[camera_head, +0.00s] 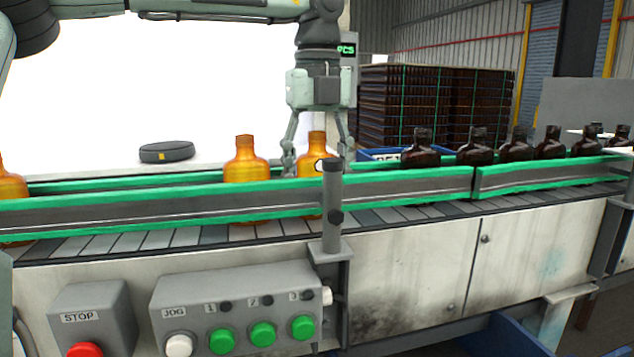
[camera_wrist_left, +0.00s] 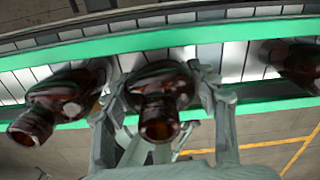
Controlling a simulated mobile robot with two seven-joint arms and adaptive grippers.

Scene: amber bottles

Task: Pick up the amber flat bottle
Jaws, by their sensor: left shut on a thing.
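An amber flat bottle (camera_head: 316,146) stands upright at the conveyor, between the two fingers of my left gripper (camera_head: 318,158). The gripper reaches down from above and is shut on it. A grey post and the front rail hide part of this bottle; I cannot tell whether its base is off the belt. In the left wrist view the held bottle (camera_wrist_left: 160,88) looks dark brown, between the fingers of the left gripper (camera_wrist_left: 164,92). A second amber bottle (camera_head: 246,172) stands just left of it, and another (camera_head: 10,188) is at the left edge. My right gripper is not in view.
Green-edged guide rails (camera_head: 400,187) run along both sides of the conveyor. Several dark brown bottles (camera_head: 475,148) stand to the right. A grey post (camera_head: 332,205) rises in front of the held bottle. A button box (camera_head: 240,310) is at the front; stacked crates (camera_head: 435,105) stand behind.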

